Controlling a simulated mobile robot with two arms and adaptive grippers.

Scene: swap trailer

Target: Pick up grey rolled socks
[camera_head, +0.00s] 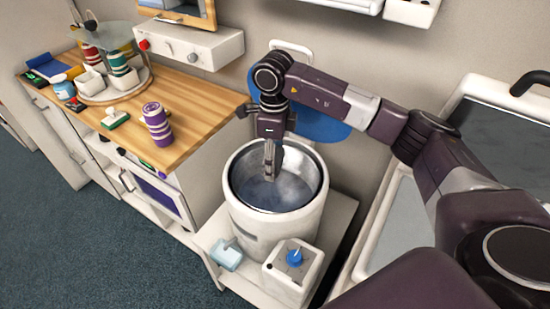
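I cannot make out any grey rolled socks in the head view. A white round tub (253,222) with a dark metal inner wall stands on a low white shelf. Its inside looks blue-grey and hazy, and I cannot tell whether anything lies at the bottom. My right arm reaches in from the right, and my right gripper (269,175) points straight down into the mouth of the tub. Its fingers look narrow from this side, so I cannot tell whether they are open or shut, or hold anything. My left gripper is not in view.
A white box with a blue knob (294,257) and a pale blue item (227,254) sit in front of the tub. A wooden counter (190,103) at the left holds a purple striped roll (157,124) and a tiered stand (100,95). Blue carpet (90,240) is clear.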

